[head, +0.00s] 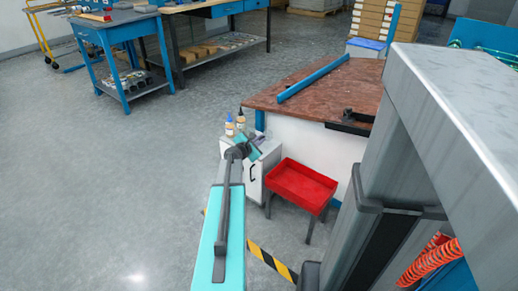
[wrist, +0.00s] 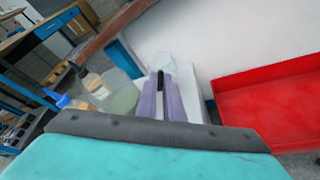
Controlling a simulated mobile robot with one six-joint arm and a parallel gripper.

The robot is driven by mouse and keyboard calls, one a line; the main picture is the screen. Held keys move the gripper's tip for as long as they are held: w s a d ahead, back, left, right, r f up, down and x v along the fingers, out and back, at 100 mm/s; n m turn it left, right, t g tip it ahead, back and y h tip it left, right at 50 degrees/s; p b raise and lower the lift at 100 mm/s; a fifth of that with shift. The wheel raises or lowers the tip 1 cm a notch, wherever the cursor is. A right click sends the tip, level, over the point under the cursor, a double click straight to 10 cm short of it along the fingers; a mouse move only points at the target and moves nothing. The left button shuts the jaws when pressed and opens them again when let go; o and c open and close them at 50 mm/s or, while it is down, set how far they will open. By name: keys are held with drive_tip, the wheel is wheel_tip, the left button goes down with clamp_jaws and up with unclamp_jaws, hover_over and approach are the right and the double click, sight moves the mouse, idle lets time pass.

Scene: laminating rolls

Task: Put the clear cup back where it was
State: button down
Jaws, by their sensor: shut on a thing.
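My gripper (wrist: 161,82) is shut on the clear cup (wrist: 177,68), whose see-through body shows at the tips of the purple fingers in the wrist view. The cup is over or at the white top of a small cabinet (head: 254,182); I cannot tell whether it touches that top. In the head view my arm's end hides most of the gripper, and the cup cannot be made out there.
A red tray (head: 301,184) is right of the cabinet. A brown-topped bench (head: 325,92) stands behind.

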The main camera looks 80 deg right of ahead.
drive_tip(key=shift+f+b, duration=0.65)
drive_tip(key=shift+f, duration=1.15)
drive_tip(key=c, duration=1.9)
unclamp_jaws()
drive_tip(key=shift+f, duration=0.1)
drive_tip(key=shift+r, duration=0.2)
drive_tip(key=p+v, duration=0.2)
drive_tip(key=v, duration=1)
drive_tip(key=shift+a, duration=0.1)
